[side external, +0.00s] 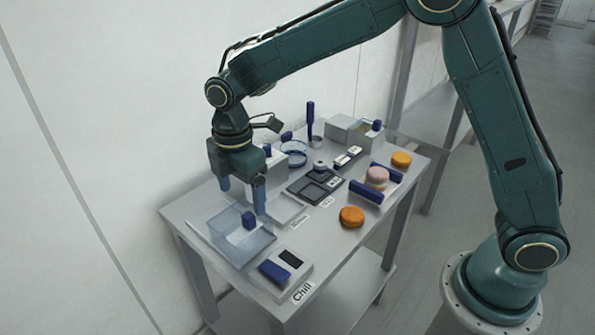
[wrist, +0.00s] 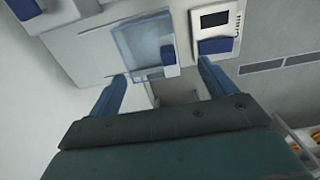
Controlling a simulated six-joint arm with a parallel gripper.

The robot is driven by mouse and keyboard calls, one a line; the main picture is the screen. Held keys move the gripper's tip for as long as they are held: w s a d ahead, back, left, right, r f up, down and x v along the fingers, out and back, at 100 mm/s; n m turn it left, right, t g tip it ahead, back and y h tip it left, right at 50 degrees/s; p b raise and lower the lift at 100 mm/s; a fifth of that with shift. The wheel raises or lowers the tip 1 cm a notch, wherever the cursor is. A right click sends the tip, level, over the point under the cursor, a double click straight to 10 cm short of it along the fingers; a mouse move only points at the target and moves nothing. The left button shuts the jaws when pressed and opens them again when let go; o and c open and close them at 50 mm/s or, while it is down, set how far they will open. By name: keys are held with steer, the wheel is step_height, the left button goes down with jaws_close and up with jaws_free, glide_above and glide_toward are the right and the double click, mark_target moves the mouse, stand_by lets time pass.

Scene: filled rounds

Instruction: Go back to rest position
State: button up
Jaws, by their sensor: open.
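My gripper (side external: 242,192) is above the left part of the table, with its two blue fingers apart and nothing seen between them. In the wrist view my gripper (wrist: 160,85) also shows both fingers spread wide. A clear tray (side external: 235,250) stands just below and in front of it, with a dark blue block (side external: 249,220) at its rim or inside it; I cannot tell which. The tray also shows in the wrist view (wrist: 135,45), beyond the fingertips.
A white device labelled Chill (side external: 291,257) stands at the near corner. Orange rounds (side external: 352,216) (side external: 401,159) and a pink round (side external: 377,178) by blue bars are to the right. A dark tray (side external: 315,186), glass dish (side external: 294,153) and boxes fill the middle and back.

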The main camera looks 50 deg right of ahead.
steer(key=shift+s+d+r+m, duration=0.2)
steer(key=shift+d+r+m, duration=0.15)
steer(key=shift+r, duration=0.2)
steer(key=s+d+r+m+t, duration=0.3)
steer(key=s+d+r+m, duration=0.5)
steer(key=s+d+r, duration=0.3)
steer(key=s+d+m+t, duration=0.1)
steer(key=s+m, duration=0.3)
steer(key=s, duration=0.4)
steer(key=s+d+r+m+t, duration=0.1)
steer(key=s+d+m, duration=0.3)
steer(key=s, duration=0.3)
steer(key=shift+s+d+r+m+t, duration=0.15)
steer(key=shift+s+r+m+t, duration=0.15)
steer(key=shift+m, duration=0.35)
